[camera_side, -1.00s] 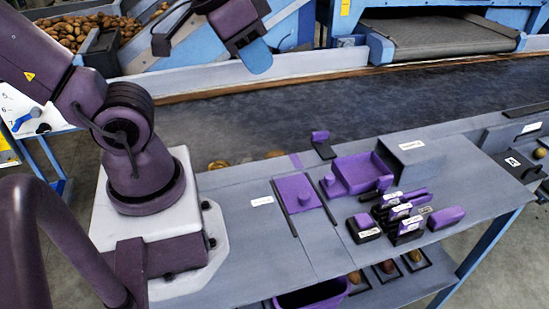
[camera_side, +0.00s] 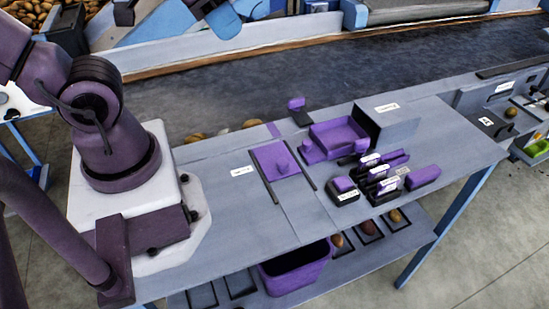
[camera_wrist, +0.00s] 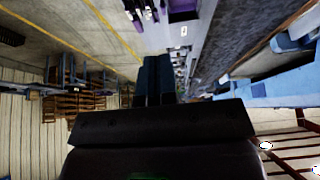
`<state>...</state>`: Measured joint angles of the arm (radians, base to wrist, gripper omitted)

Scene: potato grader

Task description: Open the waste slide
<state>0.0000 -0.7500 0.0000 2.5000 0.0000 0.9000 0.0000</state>
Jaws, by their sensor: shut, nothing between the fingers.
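A flat purple slide plate (camera_side: 268,158) with a round purple knob (camera_side: 282,168) lies between two dark rails on the grey bench. It covers the far part of the rails' length; I cannot tell whether any opening lies under it. A small white label sits left of the rails, too small to read. My gripper (camera_side: 226,22) is high above the conveyor at the top of the side view, well away from the plate. Its blue fingers are together and hold nothing. They also show in the wrist view (camera_wrist: 154,80); the plate cannot be made out there.
Right of the rails stand a purple tray (camera_side: 338,137), a grey box (camera_side: 387,124) and several small labelled purple and black pieces. A purple bin (camera_side: 297,270) is on the lower shelf. The dark conveyor (camera_side: 330,80) runs behind the bench. The space above the plate is clear.

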